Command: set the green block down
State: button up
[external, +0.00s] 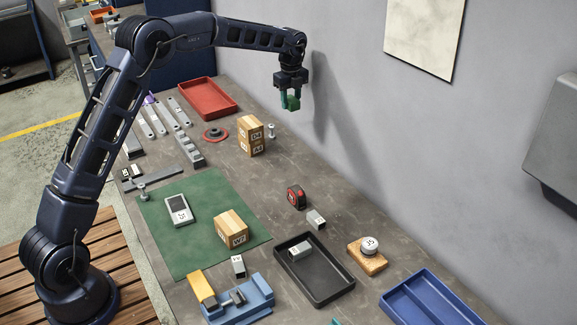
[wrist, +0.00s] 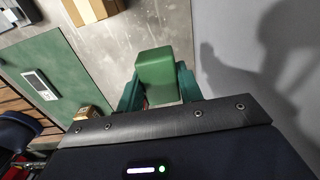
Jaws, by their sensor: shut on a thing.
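The green block (external: 291,102) is held up in the air above the far part of the workbench, near the wall. My gripper (external: 290,88) is shut on it, pointing down. In the wrist view the green block (wrist: 160,75) sits between the two dark green fingers (wrist: 157,95). Nothing touches the block from below. Its height above the bench is hard to judge.
A red tray (external: 208,97) lies at the far end. Stacked wooden boxes (external: 250,136) and a metal bolt (external: 271,131) stand nearer. A black tray (external: 314,277), a tape measure (external: 296,197) and a green mat (external: 185,240) lie closer. Bare bench shows beside the stacked boxes.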

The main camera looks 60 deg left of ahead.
aim_at(288, 153)
jog(key=shift+a, duration=0.55)
jog(key=shift+s+a+f, duration=0.1)
jog(key=shift+a+f, duration=0.05)
jog(key=shift+f, duration=0.2)
notch_tip(288, 153, down, 19)
jog(key=shift+f, duration=0.15)
jog(key=shift+f, duration=0.15)
jog(key=o, duration=1.1)
jog(key=shift+c, duration=0.2)
notch_tip(288, 153, up, 12)
jog(key=shift+r, duration=0.25)
